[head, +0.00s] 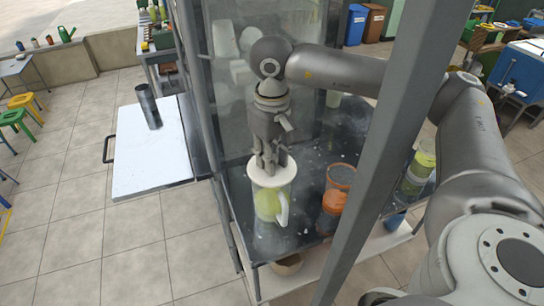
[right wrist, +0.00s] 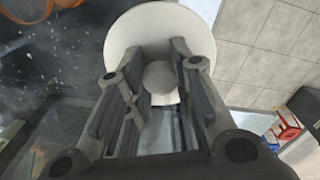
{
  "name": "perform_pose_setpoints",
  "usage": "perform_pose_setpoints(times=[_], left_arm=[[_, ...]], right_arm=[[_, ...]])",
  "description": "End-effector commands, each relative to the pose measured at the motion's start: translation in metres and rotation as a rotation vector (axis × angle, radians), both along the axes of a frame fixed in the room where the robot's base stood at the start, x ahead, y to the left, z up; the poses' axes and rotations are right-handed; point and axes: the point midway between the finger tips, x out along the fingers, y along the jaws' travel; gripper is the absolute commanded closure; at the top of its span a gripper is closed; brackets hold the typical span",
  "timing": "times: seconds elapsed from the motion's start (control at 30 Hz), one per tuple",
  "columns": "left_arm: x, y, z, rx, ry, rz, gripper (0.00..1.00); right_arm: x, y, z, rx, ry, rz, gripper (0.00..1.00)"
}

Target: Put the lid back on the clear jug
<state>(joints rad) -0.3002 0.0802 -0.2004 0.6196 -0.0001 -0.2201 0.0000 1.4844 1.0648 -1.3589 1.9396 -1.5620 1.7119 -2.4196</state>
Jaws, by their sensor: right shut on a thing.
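The clear jug (head: 268,206) stands upright on the dark counter, with yellow-green juice inside and a white handle on its right side. The round white lid (head: 287,170) is at the jug's mouth, roughly level. I cannot tell whether it is fully seated or just above the rim. My right gripper (head: 270,163) points down from above and is shut on the lid's knob. In the right wrist view the white lid (right wrist: 160,30) spreads beyond the fingers, with its round knob between them. The lid hides the jug's rim. My left gripper is not in view.
An orange-rimmed container (head: 340,177) and an orange-lidded container (head: 334,201) stand right of the jug. A grey metal post (head: 385,130) crosses in front. A green-yellow container (head: 418,172) stands further right. A white table (head: 150,160) with a dark cylinder (head: 148,106) is at left.

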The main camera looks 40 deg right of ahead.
Motion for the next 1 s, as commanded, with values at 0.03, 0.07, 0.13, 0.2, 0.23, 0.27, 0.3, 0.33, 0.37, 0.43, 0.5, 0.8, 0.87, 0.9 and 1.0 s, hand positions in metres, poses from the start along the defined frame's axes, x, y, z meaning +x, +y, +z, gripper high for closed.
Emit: perform_pose_setpoints(times=[0.03, 0.07, 0.13, 0.2, 0.23, 0.27, 0.3, 0.33, 0.37, 0.43, 0.5, 0.8, 0.87, 0.9, 1.0], left_arm=[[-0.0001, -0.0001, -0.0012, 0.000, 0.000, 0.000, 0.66], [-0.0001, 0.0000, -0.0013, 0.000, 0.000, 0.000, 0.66], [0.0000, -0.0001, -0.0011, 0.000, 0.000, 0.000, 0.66], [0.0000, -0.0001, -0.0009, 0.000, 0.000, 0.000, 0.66], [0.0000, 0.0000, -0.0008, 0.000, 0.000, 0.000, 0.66], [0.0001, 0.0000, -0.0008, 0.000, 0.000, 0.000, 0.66], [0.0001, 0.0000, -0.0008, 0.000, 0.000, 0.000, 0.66], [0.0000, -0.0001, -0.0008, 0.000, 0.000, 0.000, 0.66], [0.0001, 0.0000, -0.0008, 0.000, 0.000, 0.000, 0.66], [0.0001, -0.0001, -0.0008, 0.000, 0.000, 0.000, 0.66], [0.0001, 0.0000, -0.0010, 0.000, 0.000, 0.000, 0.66], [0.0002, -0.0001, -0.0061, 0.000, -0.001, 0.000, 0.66], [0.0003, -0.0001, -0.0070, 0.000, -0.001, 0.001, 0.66], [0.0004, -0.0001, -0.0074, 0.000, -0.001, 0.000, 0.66], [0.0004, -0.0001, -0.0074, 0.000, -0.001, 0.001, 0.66]], right_arm=[[0.0001, 0.0001, -0.0008, 0.000, 0.000, 0.000, 0.98], [0.0001, 0.0001, -0.0007, 0.000, 0.000, 0.000, 0.98], [0.0001, 0.0001, -0.0004, 0.000, 0.000, 0.000, 0.98], [0.0001, 0.0001, -0.0003, 0.000, 0.000, 0.000, 0.98], [0.0001, 0.0001, -0.0003, 0.000, 0.000, 0.000, 0.98], [0.0001, 0.0001, -0.0003, 0.000, 0.000, 0.000, 0.98], [0.0000, 0.0001, -0.0003, 0.000, 0.000, 0.000, 0.98], [0.0000, 0.0001, -0.0003, 0.000, 0.000, 0.000, 0.98], [0.0000, 0.0001, -0.0003, 0.000, 0.000, 0.000, 0.98], [0.0000, 0.0001, -0.0004, 0.000, 0.000, 0.000, 0.98], [0.0000, 0.0001, -0.0005, 0.000, 0.000, 0.000, 0.98], [0.0000, 0.0002, -0.0022, 0.001, 0.001, 0.000, 0.98], [0.0000, 0.0002, -0.0020, 0.001, 0.001, 0.000, 0.98], [-0.0001, 0.0002, -0.0019, 0.000, 0.001, 0.000, 0.98], [-0.0001, 0.0001, -0.0013, 0.000, 0.001, 0.000, 0.98]])
